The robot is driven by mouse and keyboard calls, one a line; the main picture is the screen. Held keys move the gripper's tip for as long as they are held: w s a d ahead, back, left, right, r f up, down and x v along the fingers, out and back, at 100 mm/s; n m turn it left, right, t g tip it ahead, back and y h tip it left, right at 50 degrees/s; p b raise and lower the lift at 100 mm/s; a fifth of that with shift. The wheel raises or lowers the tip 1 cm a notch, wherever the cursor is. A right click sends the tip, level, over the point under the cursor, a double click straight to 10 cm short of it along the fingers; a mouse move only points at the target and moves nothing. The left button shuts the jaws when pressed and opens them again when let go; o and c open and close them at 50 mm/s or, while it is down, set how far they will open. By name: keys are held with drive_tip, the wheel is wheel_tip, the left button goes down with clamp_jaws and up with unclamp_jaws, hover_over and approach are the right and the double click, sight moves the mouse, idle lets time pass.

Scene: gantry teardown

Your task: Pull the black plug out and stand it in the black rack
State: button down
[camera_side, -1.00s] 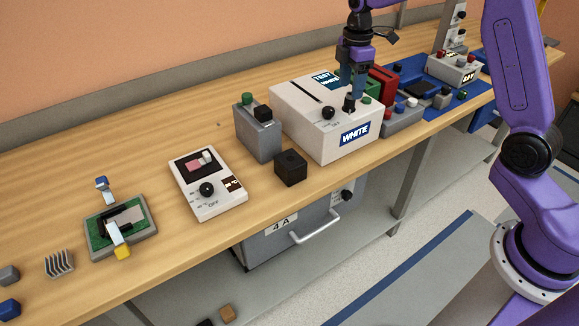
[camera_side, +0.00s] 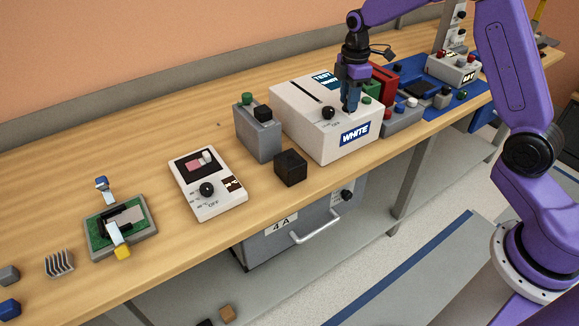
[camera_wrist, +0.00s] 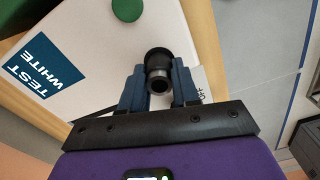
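The white box (camera_side: 327,140) stands on the bench, with a black knob (camera_side: 328,113) and a green button (camera_side: 366,100) on its top. My gripper (camera_side: 351,104) points down at this top, right of the knob. Its fingers hide most of the black plug in the side view. In the wrist view, the black plug (camera_wrist: 158,57), with a grey ring, sits between the two blue fingers. The fingers stand apart on either side of it, and a firm hold does not show. A black block (camera_side: 290,168), perhaps the black rack, stands in front of the white box.
A grey box (camera_side: 258,135) with green and black tops stands left of the white box. A white meter (camera_side: 207,183) and a green circuit board (camera_side: 102,238) lie farther left. Red and grey parts crowd the right side. The bench's back left is clear.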

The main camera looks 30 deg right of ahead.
drive_tip(key=shift+r, duration=3.3)
drive_tip(key=shift+r, duration=0.1)
drive_tip(key=shift+r, duration=0.35)
wheel_tip(320, 180, up, 4)
drive_tip(key=s+a, duration=0.2)
drive_tip(key=a, duration=1.8)
wheel_tip(320, 180, down, 9)
drive_tip(key=shift+a, duration=0.15)
drive_tip(key=shift+f, duration=0.1)
drive_tip(key=shift+f, duration=2.75)
